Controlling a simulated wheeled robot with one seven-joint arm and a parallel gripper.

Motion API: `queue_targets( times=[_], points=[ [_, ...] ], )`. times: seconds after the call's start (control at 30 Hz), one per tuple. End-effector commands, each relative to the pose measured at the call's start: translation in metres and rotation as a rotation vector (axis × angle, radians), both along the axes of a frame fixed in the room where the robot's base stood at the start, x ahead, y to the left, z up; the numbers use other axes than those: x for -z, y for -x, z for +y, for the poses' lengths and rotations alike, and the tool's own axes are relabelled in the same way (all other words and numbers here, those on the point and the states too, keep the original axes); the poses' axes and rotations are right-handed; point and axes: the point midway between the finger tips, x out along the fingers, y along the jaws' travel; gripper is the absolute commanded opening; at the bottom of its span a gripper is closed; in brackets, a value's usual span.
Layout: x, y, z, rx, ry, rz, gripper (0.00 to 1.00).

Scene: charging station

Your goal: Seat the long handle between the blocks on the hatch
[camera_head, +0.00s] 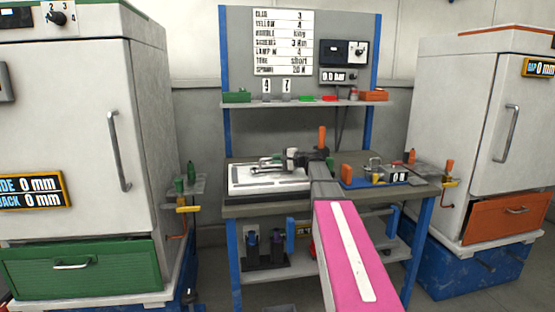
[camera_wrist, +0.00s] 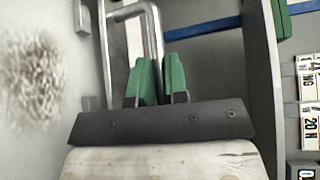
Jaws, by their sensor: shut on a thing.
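My gripper (camera_wrist: 159,82) has green fingertips close together on a bent grey metal tube, the long handle (camera_wrist: 130,12), in the wrist view. The tube runs between and past the fingers, and one leg shows at the left. In the head view my gripper (camera_head: 298,158) is at the bench, over the right part of a white plate that looks like the hatch (camera_head: 262,186). Small grey parts (camera_head: 265,162) lie over the plate; I cannot tell handle from blocks there. The contact between handle and hatch is hidden.
The workbench (camera_head: 240,211) has a back panel with a shelf of small bins (camera_head: 237,97) and a written board (camera_head: 283,42). A blue tray (camera_head: 355,184) with small parts is right of my arm. White cabinets (camera_head: 70,120) stand on both sides.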

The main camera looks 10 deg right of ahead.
Motion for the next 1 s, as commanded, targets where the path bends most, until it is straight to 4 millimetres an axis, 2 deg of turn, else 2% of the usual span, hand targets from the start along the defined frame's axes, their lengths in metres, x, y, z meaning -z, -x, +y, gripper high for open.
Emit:
queue_targets(
  times=[0.67, 0.7, 0.77, 1.0],
  points=[
    [0.015, 0.000, 0.000, 0.000, -0.001, 0.001, 0.00],
    [0.014, 0.000, 0.000, 0.000, -0.001, 0.001, 0.27],
    [0.014, 0.000, 0.000, 0.000, -0.001, 0.001, 0.44],
    [0.015, 0.000, 0.000, 0.000, 0.002, 0.001, 0.44]
  ],
)
